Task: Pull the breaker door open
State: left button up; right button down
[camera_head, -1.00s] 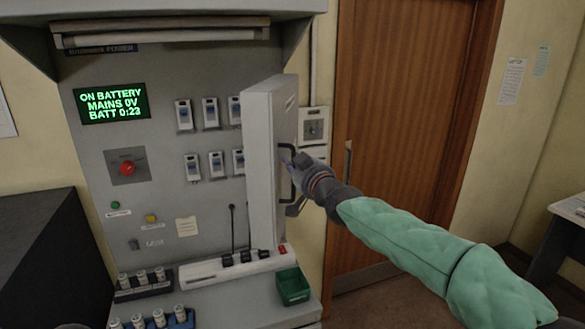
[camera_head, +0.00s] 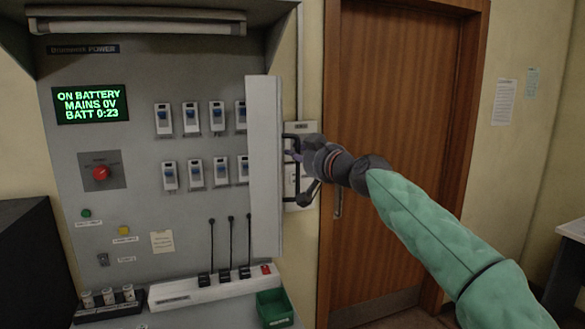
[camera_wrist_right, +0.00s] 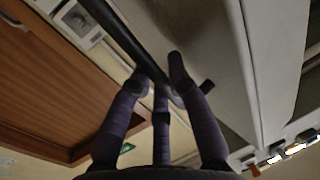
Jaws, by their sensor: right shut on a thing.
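The breaker door (camera_head: 264,165) is a pale grey panel standing well out from the console, seen nearly edge-on in the head view. Behind it, two rows of breakers (camera_head: 190,118) are exposed on the panel face. My right gripper (camera_head: 293,156) is at the door's dark bar handle (camera_head: 289,185), on the door's right side, and is shut on it. In the right wrist view the fingers (camera_wrist_right: 160,85) close around the dark handle (camera_wrist_right: 118,38), beside the pale door (camera_wrist_right: 215,60). My left gripper is not in view.
A green bin (camera_head: 274,308) and a white power strip (camera_head: 210,287) sit on the console shelf below the door. A wooden room door (camera_head: 395,130) stands to the right behind my arm. A dark cabinet (camera_head: 35,260) is at the left.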

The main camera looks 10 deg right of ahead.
jog(key=w+d+n+g+y+b, duration=0.1)
jog(key=d+n+y, duration=0.1)
jog(key=d, duration=0.4)
jog(key=shift+w+d+f+n+g+y, duration=0.15)
jog(key=shift+w+d+n+g+y, duration=0.2)
jog(key=shift+y, duration=0.55)
jog(key=c, duration=1.2)
grip_release()
jog(key=shift+d, duration=0.15)
jog(key=shift+o, duration=0.2)
jog(key=shift+s, duration=0.1)
